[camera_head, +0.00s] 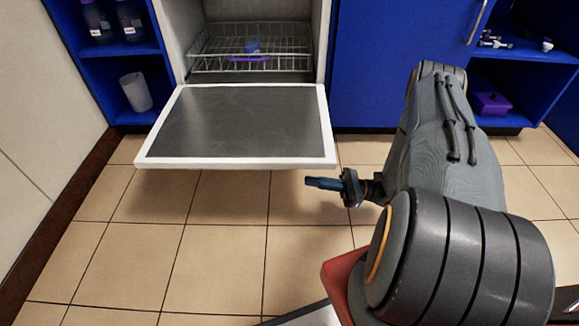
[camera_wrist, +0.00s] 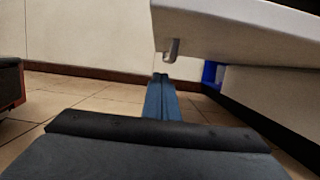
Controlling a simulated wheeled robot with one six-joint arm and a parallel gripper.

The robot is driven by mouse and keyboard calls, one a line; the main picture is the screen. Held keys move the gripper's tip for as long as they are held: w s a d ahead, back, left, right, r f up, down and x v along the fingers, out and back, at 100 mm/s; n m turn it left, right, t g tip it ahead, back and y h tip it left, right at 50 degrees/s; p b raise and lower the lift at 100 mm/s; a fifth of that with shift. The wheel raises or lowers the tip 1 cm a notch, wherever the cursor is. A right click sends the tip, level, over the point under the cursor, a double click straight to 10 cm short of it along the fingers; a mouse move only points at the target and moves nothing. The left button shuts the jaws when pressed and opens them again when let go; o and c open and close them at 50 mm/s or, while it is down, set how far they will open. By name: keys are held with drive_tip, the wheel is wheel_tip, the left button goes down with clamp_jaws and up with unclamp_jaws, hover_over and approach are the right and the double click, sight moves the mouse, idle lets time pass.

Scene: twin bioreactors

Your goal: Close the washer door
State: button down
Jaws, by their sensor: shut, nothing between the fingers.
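The washer door (camera_head: 240,124) is folded down, open and about level, with its grey inner face up and a white rim. Its white edge and underside also show in the wrist view (camera_wrist: 245,35), at the upper right, with a small metal piece (camera_wrist: 171,50) hanging below it. The washer (camera_head: 252,45) stands open behind the door, with a wire rack inside. My gripper (camera_head: 322,183) is shut and empty, just in front of and below the door's front right corner. In the wrist view my gripper's blue fingers (camera_wrist: 161,90) point forward, under the level of the door.
Blue cabinets (camera_head: 396,62) stand on both sides of the washer. A white container (camera_head: 136,92) is on the left shelf and a purple box (camera_head: 491,103) on the right. The tiled floor (camera_head: 215,235) before the door is clear.

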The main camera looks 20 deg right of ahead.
drive_tip(key=w+a+r+b, duration=0.2)
drive_tip(key=a+r+b, duration=0.1)
drive_tip(key=a+r, duration=0.3)
drive_tip(key=shift+w+a+b, duration=0.3)
drive_tip(key=shift+a+b, duration=0.05)
drive_tip(key=shift+a, duration=0.05)
idle(0.3)
